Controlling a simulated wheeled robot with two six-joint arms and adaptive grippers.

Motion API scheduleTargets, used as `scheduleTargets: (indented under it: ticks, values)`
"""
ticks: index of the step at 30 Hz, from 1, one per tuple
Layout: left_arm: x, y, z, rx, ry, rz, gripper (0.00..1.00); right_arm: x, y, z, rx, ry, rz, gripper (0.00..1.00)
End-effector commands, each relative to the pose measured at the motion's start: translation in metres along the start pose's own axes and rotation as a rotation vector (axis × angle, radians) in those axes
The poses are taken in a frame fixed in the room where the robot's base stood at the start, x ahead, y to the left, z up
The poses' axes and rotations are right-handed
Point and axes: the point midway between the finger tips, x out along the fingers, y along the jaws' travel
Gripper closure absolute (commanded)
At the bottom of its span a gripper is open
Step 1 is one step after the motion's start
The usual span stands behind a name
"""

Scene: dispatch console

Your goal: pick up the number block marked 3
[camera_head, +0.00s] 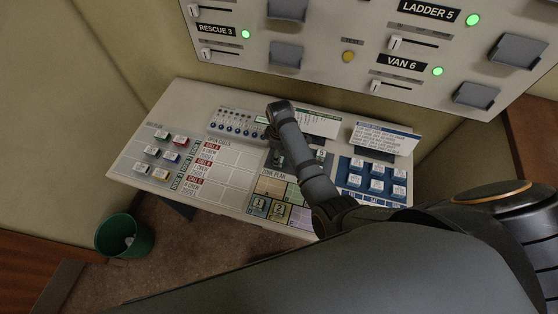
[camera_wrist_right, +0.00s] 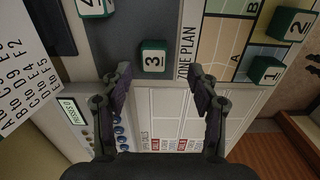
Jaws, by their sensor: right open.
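The number block marked 3 (camera_wrist_right: 154,58), green with a white top face, sits on a dark grey strip beside the zone plan in the right wrist view. My right gripper (camera_wrist_right: 160,80) is open and empty, its fingers apart on either side of the view just short of the block. In the head view my right gripper (camera_head: 277,160) hangs over the console next to the zone plan (camera_head: 270,186); I cannot make out the block marked 3 there. My left gripper is not in view.
Blocks marked 1 (camera_wrist_right: 265,70) and 2 (camera_wrist_right: 290,24) stand on the zone plan. Another number block (camera_wrist_right: 95,6) is cut off at the wrist view's top. Several labelled blocks stand on a blue panel (camera_head: 345,181). A green bin (camera_head: 124,238) is on the floor.

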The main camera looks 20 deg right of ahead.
Motion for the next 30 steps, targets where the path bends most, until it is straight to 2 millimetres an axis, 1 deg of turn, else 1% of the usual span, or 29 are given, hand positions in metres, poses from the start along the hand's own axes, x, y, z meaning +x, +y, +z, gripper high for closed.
scheduleTargets:
  ticks: [2,5,7,9,10,11,12,13,15,16,18,20,22,24,25,26,30]
  values:
    - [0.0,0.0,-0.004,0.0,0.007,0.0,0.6,0.006,0.0,0.0,0.0,0.0,0.0,0.4]
    - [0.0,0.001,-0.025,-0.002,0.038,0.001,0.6,0.007,0.0,0.0,0.001,0.001,0.001,0.4]
    - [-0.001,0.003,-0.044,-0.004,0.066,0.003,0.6,0.009,0.0,-0.001,0.0,0.001,0.001,0.4]
    - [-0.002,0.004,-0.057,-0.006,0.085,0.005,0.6,0.015,0.0,-0.001,0.0,0.0,-0.001,0.4]
    - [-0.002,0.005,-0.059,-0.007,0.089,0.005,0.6,0.019,0.0,-0.001,0.0,0.0,-0.001,0.4]
    - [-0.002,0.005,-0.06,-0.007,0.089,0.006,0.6,0.023,0.0,-0.002,0.0,0.0,-0.002,0.4]
    - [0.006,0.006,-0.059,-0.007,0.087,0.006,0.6,0.034,0.001,-0.003,0.001,0.001,-0.001,0.4]
    - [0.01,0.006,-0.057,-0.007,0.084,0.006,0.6,0.041,0.001,-0.003,0.001,0.0,-0.001,0.4]
    - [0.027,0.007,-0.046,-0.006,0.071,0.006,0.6,0.056,0.001,-0.004,0.002,0.002,0.001,0.4]
    - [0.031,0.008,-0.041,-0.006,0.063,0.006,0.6,0.06,0.001,-0.004,0.001,0.002,0.001,0.4]
    - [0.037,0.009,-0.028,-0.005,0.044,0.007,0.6,0.063,0.002,-0.004,0.001,0.002,0.001,0.4]
    - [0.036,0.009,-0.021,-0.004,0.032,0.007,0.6,0.062,0.002,-0.004,0.001,0.002,0.002,0.4]
    - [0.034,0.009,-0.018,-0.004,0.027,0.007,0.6,0.059,0.002,-0.004,0.001,0.002,0.001,0.4]
    - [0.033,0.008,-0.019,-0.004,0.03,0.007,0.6,0.059,0.001,-0.004,0.001,0.002,0.001,0.4]
    - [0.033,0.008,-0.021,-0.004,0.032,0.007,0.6,0.059,0.001,-0.004,0.001,0.002,0.001,0.41]
    - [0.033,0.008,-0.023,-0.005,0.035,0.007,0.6,0.059,0.001,-0.004,0.001,0.002,0.001,0.45]
    - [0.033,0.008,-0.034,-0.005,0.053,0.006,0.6,0.059,0.001,-0.004,0.001,0.002,0.001,0.64]
